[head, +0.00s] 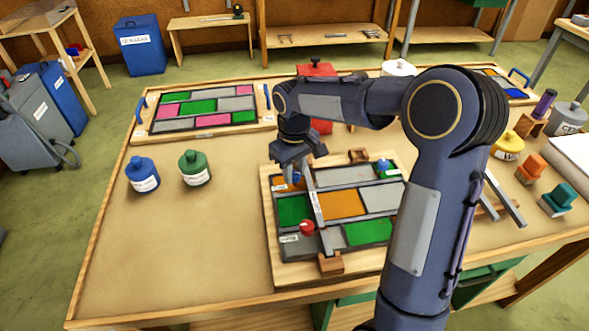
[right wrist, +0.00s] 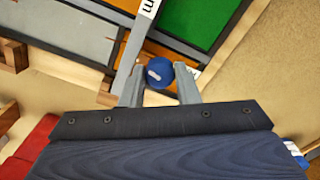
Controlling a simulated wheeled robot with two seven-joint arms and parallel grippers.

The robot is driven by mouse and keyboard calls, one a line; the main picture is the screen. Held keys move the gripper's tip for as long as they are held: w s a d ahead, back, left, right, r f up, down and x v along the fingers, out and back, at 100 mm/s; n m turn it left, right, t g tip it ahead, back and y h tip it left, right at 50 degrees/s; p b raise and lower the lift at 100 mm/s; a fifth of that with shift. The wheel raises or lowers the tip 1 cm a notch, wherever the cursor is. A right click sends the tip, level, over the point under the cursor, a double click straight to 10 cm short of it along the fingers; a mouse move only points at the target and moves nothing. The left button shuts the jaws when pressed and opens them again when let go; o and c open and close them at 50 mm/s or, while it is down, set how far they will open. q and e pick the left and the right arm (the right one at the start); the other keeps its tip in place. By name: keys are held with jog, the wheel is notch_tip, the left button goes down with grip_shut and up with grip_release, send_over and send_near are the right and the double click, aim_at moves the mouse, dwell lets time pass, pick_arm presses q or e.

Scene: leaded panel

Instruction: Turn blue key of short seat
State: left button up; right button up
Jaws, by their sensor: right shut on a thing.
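The leaded panel (head: 282,248) lies on the table, with green, orange and grey panes. My right gripper (head: 297,172) points down at its upper left corner. Its fingers (right wrist: 158,84) are closed on either side of a round blue key (right wrist: 158,72) with a pale mark on top. In the head view the gripper mostly hides this key. A red knob (head: 306,228) sits at the panel's lower left. A blue-topped knob (head: 383,163) sits at its upper right. A pale labelled bar (head: 317,205) runs beside the held key. My left gripper is not in view.
A second panel (head: 205,108) with pink and green panes lies at the back left. Blue (head: 142,175) and green (head: 194,168) bottles stand left of the work panel. A yellow bottle (head: 507,146) stands at the right. The table's front left is clear.

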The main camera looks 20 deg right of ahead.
jog(key=m, duration=0.5)
jog(key=m+p, duration=0.1)
jog(key=m, duration=0.3)
jog(key=shift+m, duration=0.3)
jog(key=m+p, duration=0.1)
jog(key=m, duration=0.2)
jog(key=shift+r+m, duration=0.1)
jog(key=shift+m, duration=0.2)
jog(key=m+p, duration=0.1)
jog(key=m, duration=0.3)
jog(key=shift+m, duration=0.3)
jog(key=m+p, duration=0.1)
jog(key=m, duration=0.2)
jog(key=shift+m+p, duration=0.3)
jog(key=m+p, duration=0.2)
jog(key=m, duration=0.1)
jog(key=shift+m, duration=0.3)
jog(key=m+p, duration=0.3)
jog(key=m, duration=0.2)
jog(key=shift+r, duration=0.1)
jog(key=shift+m+p, duration=0.9)
jog(key=shift+m, duration=0.4)
